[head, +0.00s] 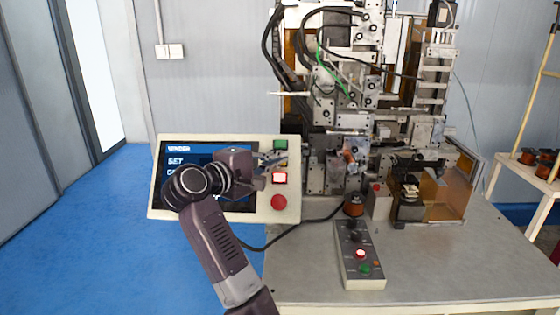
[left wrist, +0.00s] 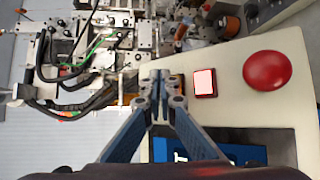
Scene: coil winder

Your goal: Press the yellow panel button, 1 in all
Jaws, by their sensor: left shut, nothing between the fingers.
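The control panel (head: 291,212) is a cream box with a dark screen and a column of buttons on its right side. My left gripper (head: 282,158) is shut and empty, its fingertips over the button column between the green button (head: 280,145) and the lit white button with a red frame (head: 280,178). My right gripper is not in view.
A red mushroom button (head: 279,202) sits below the lit one. The coil winder (head: 345,110) stands close behind and right of the panel. A small box (head: 359,255) with buttons lies on the grey table (head: 440,270). Blue floor is open at left.

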